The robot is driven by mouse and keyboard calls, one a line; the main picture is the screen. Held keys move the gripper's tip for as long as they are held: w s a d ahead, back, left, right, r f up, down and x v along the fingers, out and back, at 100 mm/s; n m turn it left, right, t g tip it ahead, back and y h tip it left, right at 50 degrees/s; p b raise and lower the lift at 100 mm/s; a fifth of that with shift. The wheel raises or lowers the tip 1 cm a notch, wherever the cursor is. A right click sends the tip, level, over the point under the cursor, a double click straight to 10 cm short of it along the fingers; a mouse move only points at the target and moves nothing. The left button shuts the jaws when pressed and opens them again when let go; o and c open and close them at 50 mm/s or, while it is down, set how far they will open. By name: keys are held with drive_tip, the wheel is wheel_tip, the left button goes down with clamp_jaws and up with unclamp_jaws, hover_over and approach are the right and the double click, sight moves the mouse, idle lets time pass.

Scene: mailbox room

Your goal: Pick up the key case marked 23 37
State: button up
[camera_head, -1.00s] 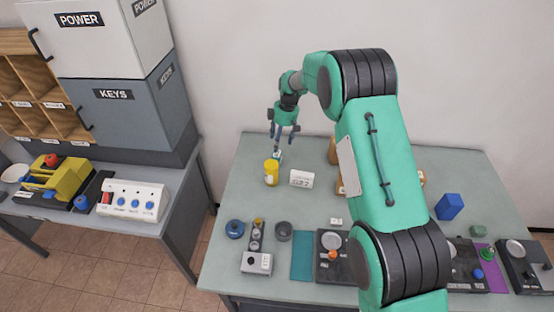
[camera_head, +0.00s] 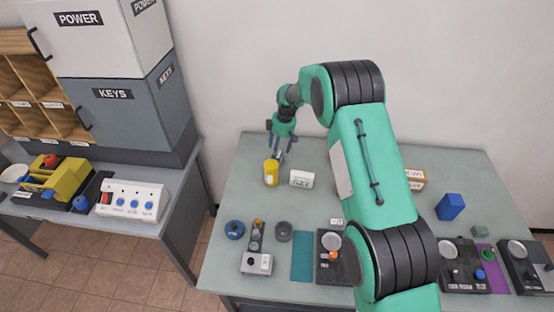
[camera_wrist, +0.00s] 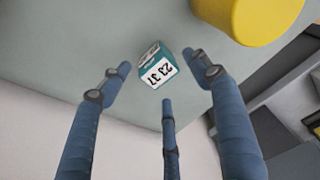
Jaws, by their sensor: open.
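The key case marked 23 37 (camera_wrist: 158,70) is a small teal block with a white label. It rests on the table, and in the wrist view it lies ahead of my fingertips, between the left and right fingers and apart from them. In the head view the key case (camera_head: 278,156) is tiny, just below my gripper (camera_head: 282,146). In the wrist view my gripper (camera_wrist: 166,85) has its blue fingers spread, with nothing between them.
A yellow cylinder (camera_head: 271,173) stands close to the key case; it also fills the top right of the wrist view (camera_wrist: 255,15). A white labelled box (camera_head: 302,179) stands to its right. Devices line the table's front edge. The table (camera_head: 250,150) left of the key case is clear.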

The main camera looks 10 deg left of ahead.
drive_tip(key=shift+w+a+f+b, duration=0.1)
drive_tip(key=shift+a+f+b, duration=0.05)
drive_tip(key=shift+f, duration=0.9)
drive_tip(key=shift+w+a+f+b, duration=0.1)
drive_tip(key=shift+f+b, duration=0.05)
drive_tip(key=shift+f, duration=0.85)
drive_tip(key=c, duration=1.4)
